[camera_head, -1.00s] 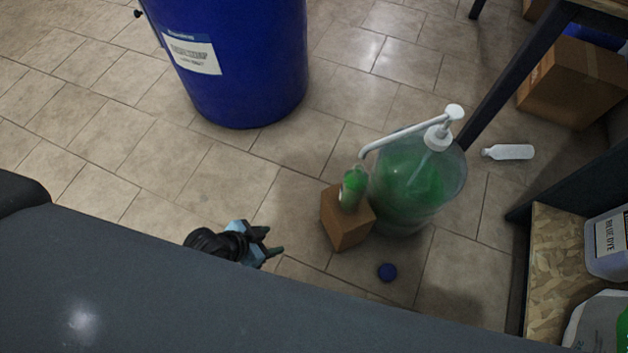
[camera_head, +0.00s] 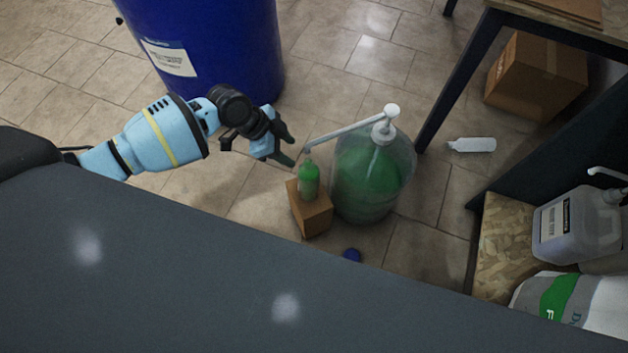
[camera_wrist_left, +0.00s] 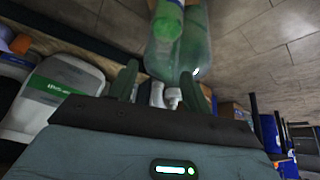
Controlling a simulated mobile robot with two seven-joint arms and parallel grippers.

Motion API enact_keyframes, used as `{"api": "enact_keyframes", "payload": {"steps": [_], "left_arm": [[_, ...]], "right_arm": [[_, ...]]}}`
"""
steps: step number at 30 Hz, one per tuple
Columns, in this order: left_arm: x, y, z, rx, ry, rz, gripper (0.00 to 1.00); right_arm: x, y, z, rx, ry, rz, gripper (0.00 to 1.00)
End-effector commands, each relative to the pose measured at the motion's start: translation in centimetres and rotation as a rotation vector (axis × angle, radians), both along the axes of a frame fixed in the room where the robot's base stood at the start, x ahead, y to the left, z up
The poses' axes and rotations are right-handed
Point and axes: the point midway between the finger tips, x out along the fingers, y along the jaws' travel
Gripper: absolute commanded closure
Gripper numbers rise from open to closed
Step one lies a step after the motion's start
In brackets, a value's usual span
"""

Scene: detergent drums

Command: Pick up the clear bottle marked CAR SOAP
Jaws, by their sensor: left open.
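A small clear bottle with green liquid (camera_head: 309,182) stands upright on a brown box (camera_head: 312,215), below the pump spout of a large clear drum (camera_head: 372,178). No CAR SOAP wording is readable on it. In the left wrist view the small bottle (camera_wrist_left: 167,20) is at the top edge, partly cut off, with the drum (camera_wrist_left: 190,50) behind it. My left gripper (camera_head: 289,150) is open and empty, a little up and left of the bottle in the head view, apart from it. Its two fingers (camera_wrist_left: 158,82) show in the wrist view. My right gripper is not in view.
A big blue drum (camera_head: 215,50) stands behind my left arm. The large drum's white pump spout (camera_head: 345,133) reaches close above the bottle. A wooden shelf with jugs (camera_head: 578,225) is at right.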

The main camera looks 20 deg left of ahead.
Motion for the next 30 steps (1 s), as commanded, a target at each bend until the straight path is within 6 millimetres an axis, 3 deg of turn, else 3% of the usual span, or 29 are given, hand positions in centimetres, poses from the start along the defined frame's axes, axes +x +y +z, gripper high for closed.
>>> {"api": "enact_keyframes", "payload": {"steps": [9,15,24,30], "left_arm": [[0.5,-1.2,-2.3,-0.001,0.0,0.001,0.51],[0.7,-1.5,-2.7,-0.002,-0.002,0.0,0.51],[1.7,-3.1,-6.2,-0.002,0.001,0.001,0.51],[1.9,-3.5,-6.8,-0.001,-0.001,0.001,0.51]], "right_arm": [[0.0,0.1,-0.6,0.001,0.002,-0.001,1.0],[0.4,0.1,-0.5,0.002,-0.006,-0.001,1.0],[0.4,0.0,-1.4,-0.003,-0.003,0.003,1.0],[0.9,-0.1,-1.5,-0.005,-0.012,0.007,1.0]]}}
